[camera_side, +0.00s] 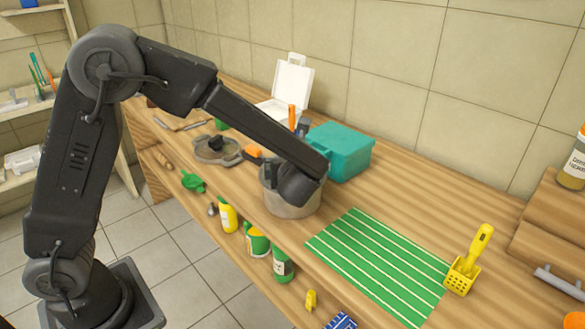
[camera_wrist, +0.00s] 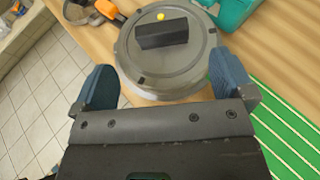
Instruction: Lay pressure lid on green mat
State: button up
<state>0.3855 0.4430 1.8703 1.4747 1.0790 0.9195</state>
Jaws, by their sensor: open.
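The pressure lid (camera_wrist: 178,67) is a grey disc with a dark block handle and a yellow button. In the wrist view it lies flat on top of a round pot. The pot (camera_side: 283,204) stands on the bench in the side view, where my wrist hides most of the lid. My gripper (camera_wrist: 161,66) is open, its blue-grey fingers apart on the left and right near the lid's front edge. It is empty, and the handle is beyond the fingertips. The green mat (camera_side: 378,262) with pale stripes lies flat on the bench right of the pot and looks bare; part shows in the wrist view (camera_wrist: 291,128).
A teal box (camera_side: 342,151) stands close behind the pot. A grey round pan or lid with a black knob (camera_side: 216,149) lies left.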

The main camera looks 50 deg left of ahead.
jog(key=x, duration=0.7)
jog(key=shift+w+a+f, duration=0.1)
jog(key=shift+w, duration=0.1)
jog(key=c, duration=1)
jog(key=shift+o, duration=0.2)
